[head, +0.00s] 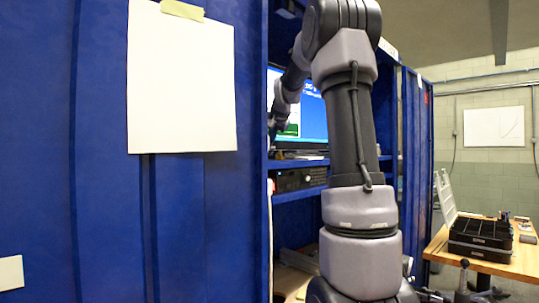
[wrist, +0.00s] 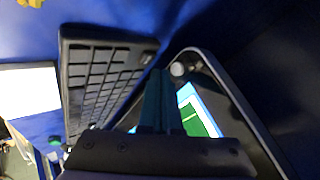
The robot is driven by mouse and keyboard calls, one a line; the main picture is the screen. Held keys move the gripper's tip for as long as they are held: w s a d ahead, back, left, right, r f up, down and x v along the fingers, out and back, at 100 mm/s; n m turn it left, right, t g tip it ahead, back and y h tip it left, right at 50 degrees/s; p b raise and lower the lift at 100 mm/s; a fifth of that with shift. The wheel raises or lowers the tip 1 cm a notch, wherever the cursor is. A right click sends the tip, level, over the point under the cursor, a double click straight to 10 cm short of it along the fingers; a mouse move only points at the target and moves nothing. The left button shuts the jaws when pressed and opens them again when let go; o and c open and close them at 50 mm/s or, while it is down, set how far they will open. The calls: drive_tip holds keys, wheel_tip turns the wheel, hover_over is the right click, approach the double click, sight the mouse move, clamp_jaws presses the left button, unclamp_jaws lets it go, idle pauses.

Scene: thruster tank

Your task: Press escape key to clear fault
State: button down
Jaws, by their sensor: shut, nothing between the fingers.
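A black keyboard (wrist: 100,75) shows in the wrist view, left of my gripper, seen at a steep slant. Its key markings are too small to read, so I cannot tell which key is escape. My gripper (wrist: 159,74) is shut and empty. Its fingertips are close to the keyboard's upper right corner in the picture; I cannot tell whether they touch it. A monitor (wrist: 205,108) with a blue and green screen is just right of the fingers. In the head view the monitor (head: 313,116) stands inside the blue cabinet, partly behind my arm. The keyboard is not clear there.
The blue cabinet (head: 190,215) has a paper sheet (head: 182,80) taped on its front. A black box-like unit (head: 300,179) sits on a shelf below the monitor. A wooden table (head: 500,262) with a black organizer (head: 480,238) stands at the right.

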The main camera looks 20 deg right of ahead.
drive_tip(key=shift+f, duration=0.1)
drive_tip(key=shift+f, duration=0.3)
drive_tip(key=shift+f, duration=0.4)
idle(0.4)
drive_tip(key=shift+r, duration=0.85)
drive_tip(key=shift+r, duration=2.5)
